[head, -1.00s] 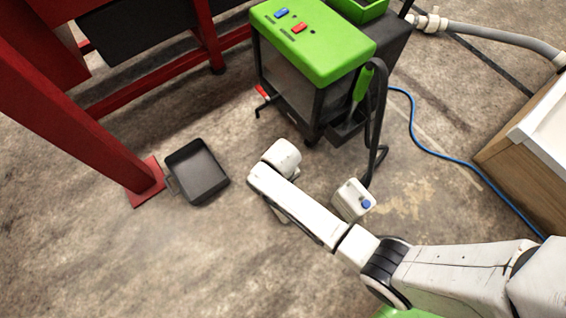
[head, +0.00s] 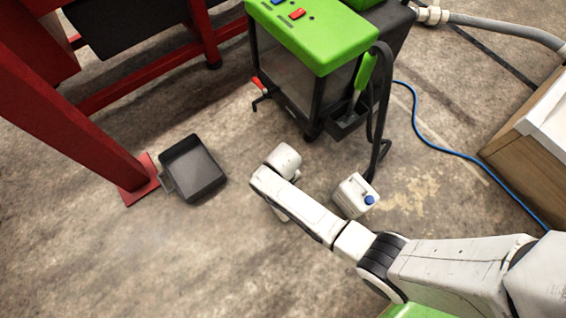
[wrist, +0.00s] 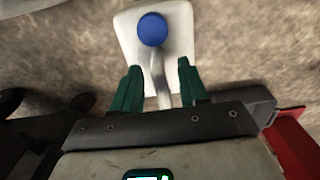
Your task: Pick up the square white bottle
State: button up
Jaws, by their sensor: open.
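The square white bottle (head: 354,197) with a blue cap stands on the concrete floor, just to the right of my arm in the head view. In the wrist view the bottle (wrist: 180,38) lies ahead of my gripper (wrist: 157,82), its blue cap at the top and its pale handle running down between the fingers. The two green fingers are open, one on each side of the handle. I cannot tell whether they touch it. In the head view my gripper is hidden behind my arm.
A green-topped machine (head: 318,35) with a hanging black hose stands behind the bottle. A black pan (head: 192,168) lies at the left by a red frame (head: 75,110). A blue cable (head: 440,150) and a wooden box (head: 530,150) are at the right.

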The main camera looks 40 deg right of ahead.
grip_shut()
dwell(1.2)
jog(key=shift+w+r, duration=0.1)
jog(key=shift+r, duration=0.05)
